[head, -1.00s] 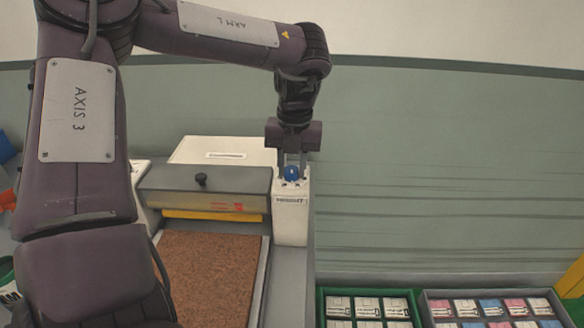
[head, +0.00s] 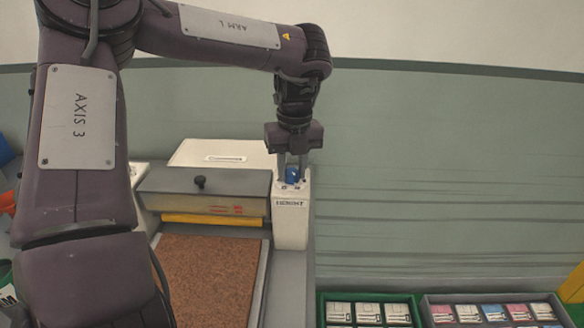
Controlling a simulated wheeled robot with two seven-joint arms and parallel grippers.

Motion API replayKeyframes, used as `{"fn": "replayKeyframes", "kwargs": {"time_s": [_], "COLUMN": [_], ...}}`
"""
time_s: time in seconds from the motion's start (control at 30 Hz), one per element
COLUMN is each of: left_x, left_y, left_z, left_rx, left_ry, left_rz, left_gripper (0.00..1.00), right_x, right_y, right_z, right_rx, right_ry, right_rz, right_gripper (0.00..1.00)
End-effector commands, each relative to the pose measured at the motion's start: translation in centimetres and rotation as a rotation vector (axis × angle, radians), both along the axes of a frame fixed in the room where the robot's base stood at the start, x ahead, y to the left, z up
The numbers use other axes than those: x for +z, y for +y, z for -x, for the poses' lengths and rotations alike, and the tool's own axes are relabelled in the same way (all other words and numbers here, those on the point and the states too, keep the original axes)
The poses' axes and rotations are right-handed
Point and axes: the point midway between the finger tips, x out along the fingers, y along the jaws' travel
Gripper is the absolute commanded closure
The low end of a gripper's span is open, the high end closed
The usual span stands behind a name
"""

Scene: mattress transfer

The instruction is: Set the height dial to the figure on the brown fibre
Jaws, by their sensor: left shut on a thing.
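The height dial is a small blue knob (head: 292,175) on top of the white post (head: 290,220) marked HEIGHT, at the right of the machine. My left gripper (head: 292,172) points down from above, its two fingers shut on the blue knob. The fingers partly cover the knob, and the marks around it are too small to read. The brown fibre (head: 208,275) lies flat in a tray in front of the machine; no figure can be read on it. My right gripper is not in view.
A grey cover with a black knob (head: 200,182) and a yellow bar (head: 212,219) span the machine behind the fibre. A green crate (head: 322,300) and a grey crate (head: 424,310) of small packs stand at the lower right. My left arm hides the left side.

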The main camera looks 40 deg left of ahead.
Motion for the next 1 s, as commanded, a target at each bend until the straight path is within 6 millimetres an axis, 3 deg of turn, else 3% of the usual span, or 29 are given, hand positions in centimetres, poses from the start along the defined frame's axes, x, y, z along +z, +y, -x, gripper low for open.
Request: {"fn": "replayKeyframes", "kwargs": {"time_s": [0.17, 0.2, 0.33, 0.67, 1.0], "left_x": [0.0, 0.0, 0.0, 0.4, 5.7], "left_y": [0.0, 0.0, 0.0, 0.0, -0.1], "left_z": [0.0, 0.0, 0.0, 0.0, -0.3], "left_rx": [-0.001, -0.001, -0.001, -0.002, 0.0], "left_ry": [0.001, 0.001, 0.001, 0.0, -0.002], "left_rz": [0.0, 0.0, 0.0, -0.001, -0.003], "left_gripper": [0.93, 0.65, 0.48, 0.48, 0.48], "right_x": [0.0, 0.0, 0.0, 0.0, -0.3], "right_y": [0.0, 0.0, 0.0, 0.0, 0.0], "right_z": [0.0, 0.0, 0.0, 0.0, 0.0], "right_rx": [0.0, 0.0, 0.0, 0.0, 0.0], "right_ry": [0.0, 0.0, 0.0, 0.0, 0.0], "right_rz": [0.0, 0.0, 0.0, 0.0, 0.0], "right_gripper": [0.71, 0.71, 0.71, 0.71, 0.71]}}
